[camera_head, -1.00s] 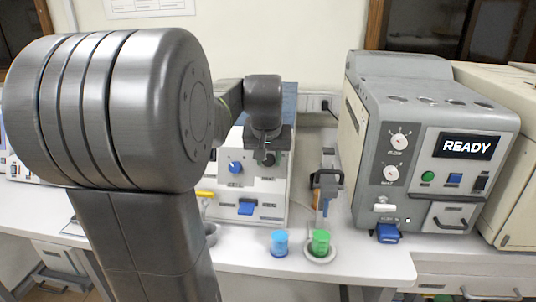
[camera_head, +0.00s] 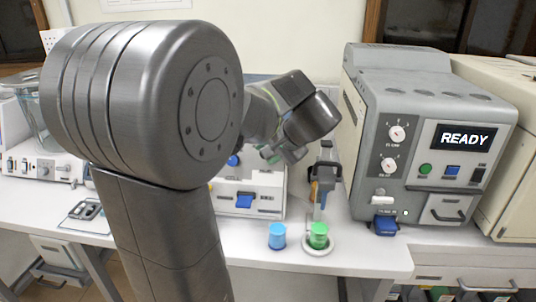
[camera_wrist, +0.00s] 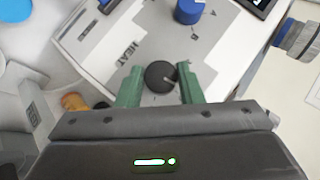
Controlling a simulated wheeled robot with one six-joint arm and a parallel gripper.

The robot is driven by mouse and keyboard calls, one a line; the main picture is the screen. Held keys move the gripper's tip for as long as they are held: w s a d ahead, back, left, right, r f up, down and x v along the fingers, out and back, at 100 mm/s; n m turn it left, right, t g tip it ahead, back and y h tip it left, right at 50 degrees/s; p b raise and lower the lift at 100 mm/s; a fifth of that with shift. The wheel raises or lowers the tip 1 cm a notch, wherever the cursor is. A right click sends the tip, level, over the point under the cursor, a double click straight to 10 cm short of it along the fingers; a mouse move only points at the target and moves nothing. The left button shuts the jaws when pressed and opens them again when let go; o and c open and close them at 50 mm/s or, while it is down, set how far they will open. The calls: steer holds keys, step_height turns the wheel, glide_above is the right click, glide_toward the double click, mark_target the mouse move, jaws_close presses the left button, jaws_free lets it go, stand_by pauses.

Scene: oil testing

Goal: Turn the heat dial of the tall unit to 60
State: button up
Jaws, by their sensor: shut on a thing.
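The unit with the heat dial shows its white front panel (camera_head: 225,188) in the middle of the head view, largely hidden by my arm. In the wrist view its panel (camera_wrist: 95,35) carries the printed word HEAT beside a round dark dial (camera_wrist: 159,74). My gripper (camera_wrist: 160,82) has its green fingers on both sides of this dial and is shut on it. A light mark shows on the dial's edge, but I cannot read its setting. In the head view my gripper (camera_head: 275,155) is at the panel, its fingertips mostly hidden. A blue knob (camera_wrist: 188,10) sits farther along the panel.
A grey machine (camera_head: 420,90) with a READY screen stands at right. A blue cup (camera_head: 277,236) and a green cup (camera_head: 319,233) stand on the bench before the units, near a small upright stand (camera_head: 325,172). Bare bench (camera_head: 245,245) lies at the front.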

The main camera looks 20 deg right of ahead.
steer(key=shift+m+t, duration=0.3)
steer(key=shift+m, duration=0.1)
steer(key=shift+b, duration=0.3)
steer(key=o, duration=1)
steer(key=shift+c, duration=0.2)
steer(key=v, duration=1.3)
steer(key=shift+s+d+b, duration=0.3)
steer(key=shift+s+b, duration=0.05)
steer(key=shift+s, duration=0.1)
